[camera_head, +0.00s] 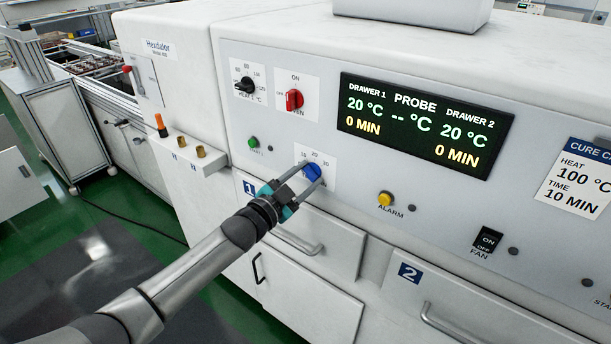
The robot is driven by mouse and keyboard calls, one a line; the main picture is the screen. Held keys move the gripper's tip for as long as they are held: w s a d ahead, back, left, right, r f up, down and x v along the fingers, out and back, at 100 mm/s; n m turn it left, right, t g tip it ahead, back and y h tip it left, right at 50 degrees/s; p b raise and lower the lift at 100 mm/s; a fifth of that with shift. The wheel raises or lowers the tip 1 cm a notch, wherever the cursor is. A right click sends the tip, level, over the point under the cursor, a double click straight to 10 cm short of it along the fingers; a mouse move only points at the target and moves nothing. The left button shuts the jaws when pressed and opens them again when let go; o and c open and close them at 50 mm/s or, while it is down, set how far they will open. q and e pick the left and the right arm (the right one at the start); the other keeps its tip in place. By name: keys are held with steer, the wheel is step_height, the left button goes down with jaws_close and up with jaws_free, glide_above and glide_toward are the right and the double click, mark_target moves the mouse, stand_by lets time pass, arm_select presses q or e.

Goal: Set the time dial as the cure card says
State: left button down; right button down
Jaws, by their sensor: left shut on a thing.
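The blue time dial (312,170) is on the oven's front panel, above drawer 1, with the marks 10, 20 and 30 around it. My left gripper (311,174) is shut on the dial, one finger on each side. The fingers partly cover it, and I cannot tell where its pointer stands. The cure card (571,188) at the right edge reads HEAT 100 °C and TIME 10 MIN; its title is cut off. The display (424,126) shows 20 °C and 0 MIN for both drawers, and dashes for the probe. My right gripper is not in view.
The black heat dial (244,86) and red switch (294,99) sit above the blue dial. A green button (252,143), yellow alarm button (385,199) and black fan switch (487,241) are nearby. Drawer 1's handle (297,242) is below my gripper; drawer 2's handle (450,325) is lower right.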

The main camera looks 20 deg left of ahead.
arm_select(q)
steer(key=shift+m, duration=0.9)
steer(key=shift+c, duration=1.4)
jaws_free()
steer(key=v, duration=1.5)
steer(key=shift+p, duration=0.45)
steer(key=shift+s, duration=0.1)
